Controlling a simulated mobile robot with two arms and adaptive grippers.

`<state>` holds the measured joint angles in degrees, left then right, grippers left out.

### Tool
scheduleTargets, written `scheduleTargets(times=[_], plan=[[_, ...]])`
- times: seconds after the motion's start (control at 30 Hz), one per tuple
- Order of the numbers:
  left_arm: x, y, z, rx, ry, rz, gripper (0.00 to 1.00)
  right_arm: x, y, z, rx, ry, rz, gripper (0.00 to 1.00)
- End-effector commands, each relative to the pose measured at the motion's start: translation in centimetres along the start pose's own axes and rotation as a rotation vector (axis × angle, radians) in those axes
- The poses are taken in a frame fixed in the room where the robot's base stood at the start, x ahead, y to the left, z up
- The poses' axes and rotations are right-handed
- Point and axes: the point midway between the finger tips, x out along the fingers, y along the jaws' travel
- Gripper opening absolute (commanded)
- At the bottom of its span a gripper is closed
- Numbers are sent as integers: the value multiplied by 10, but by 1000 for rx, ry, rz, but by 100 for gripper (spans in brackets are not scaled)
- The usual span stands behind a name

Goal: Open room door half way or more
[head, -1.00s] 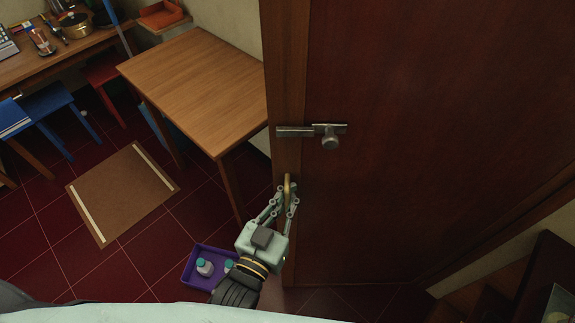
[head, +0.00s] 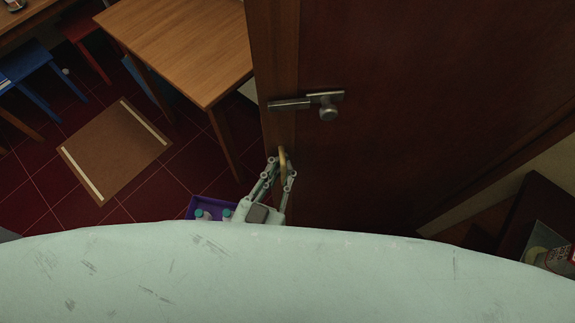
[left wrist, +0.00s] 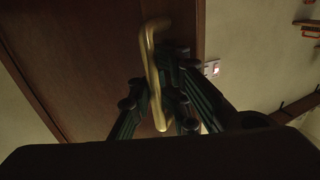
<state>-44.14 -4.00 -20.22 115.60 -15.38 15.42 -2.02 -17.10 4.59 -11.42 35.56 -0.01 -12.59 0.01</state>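The room door (head: 400,110) is a dark brown panel on the right of the head view. It also shows in the left wrist view (left wrist: 90,50). A brass handle (head: 283,161) stands near its left edge, below a metal bolt and knob (head: 327,106). The handle shows large in the left wrist view (left wrist: 155,70). My left gripper (head: 281,168) is at the handle, with one finger on each side of it. I cannot tell whether the fingers press on it. How far the door stands open is unclear. My right gripper is out of view.
A wooden table (head: 185,50) stands left of the door, and a brown mat (head: 112,150) lies on red tiles. A purple tray (head: 195,201) with bottles is beside my left gripper. A dark wooden unit (head: 535,205) is at lower right. A light switch (left wrist: 212,68) is on the wall.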

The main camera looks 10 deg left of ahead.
Motion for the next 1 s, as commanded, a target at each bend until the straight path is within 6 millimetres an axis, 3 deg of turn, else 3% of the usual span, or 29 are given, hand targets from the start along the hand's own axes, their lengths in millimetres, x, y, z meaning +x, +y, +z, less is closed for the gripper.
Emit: scheduleTargets(times=[0.1, 0.6, 0.77, 1.0], plan=[[0, 0, 1, 1, -2, 0, 18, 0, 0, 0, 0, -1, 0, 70], [-4, 1, 1, -1, -4, 3, 18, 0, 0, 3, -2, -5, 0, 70], [-26, 2, 2, -2, -7, 3, 18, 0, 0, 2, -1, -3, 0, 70], [-77, 1, 2, -2, -8, 2, 18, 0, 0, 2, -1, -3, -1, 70]])
